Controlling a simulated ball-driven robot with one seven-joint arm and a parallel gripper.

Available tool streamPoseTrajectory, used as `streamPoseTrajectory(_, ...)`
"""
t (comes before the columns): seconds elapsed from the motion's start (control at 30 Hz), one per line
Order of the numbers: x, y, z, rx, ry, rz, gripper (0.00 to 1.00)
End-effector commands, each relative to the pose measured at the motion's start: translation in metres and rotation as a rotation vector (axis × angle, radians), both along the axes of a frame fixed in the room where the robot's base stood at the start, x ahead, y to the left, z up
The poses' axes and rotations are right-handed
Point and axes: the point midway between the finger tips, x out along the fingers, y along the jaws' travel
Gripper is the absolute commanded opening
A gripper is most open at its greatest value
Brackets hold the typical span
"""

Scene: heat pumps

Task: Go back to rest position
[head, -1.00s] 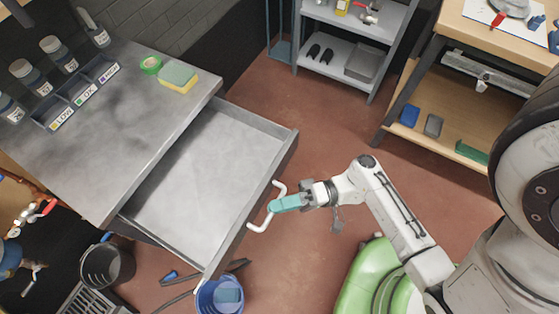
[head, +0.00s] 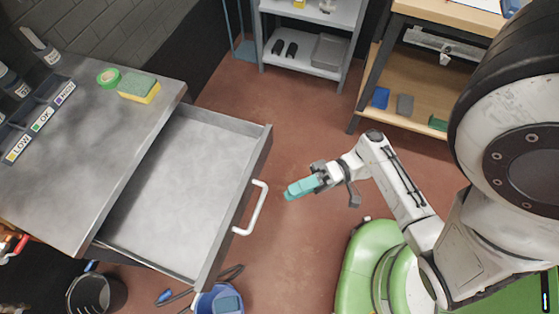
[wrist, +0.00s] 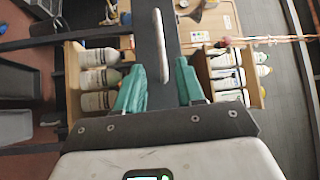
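My gripper (head: 290,190) is in the air just right of the open drawer's white handle (head: 251,208), apart from it. In the wrist view my gripper's two teal fingers (wrist: 160,88) are spread with a gap between them, and nothing is held. The handle (wrist: 160,45) shows beyond the fingertips in that view. The grey drawer (head: 183,190) is pulled out from under the metal workbench and looks empty inside.
The workbench (head: 75,160) carries a yellow-green sponge (head: 139,89), green tape (head: 109,77) and a labelled bin tray. A blue bucket (head: 219,300) and a black bucket (head: 97,293) stand on the floor. Shelves (head: 308,45) and a wooden bench stand behind. Red floor between is open.

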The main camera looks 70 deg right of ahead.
Motion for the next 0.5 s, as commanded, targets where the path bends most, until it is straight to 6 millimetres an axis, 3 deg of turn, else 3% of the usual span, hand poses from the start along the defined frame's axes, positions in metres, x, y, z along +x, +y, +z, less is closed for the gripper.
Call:
streamPoseTrajectory(0.17, -0.0109, -0.0113, -0.0026, 0.001, 0.0, 0.0, 0.38)
streamPoseTrajectory(0.5, -0.0131, -0.013, -0.0022, 0.001, 0.0, 0.001, 0.38)
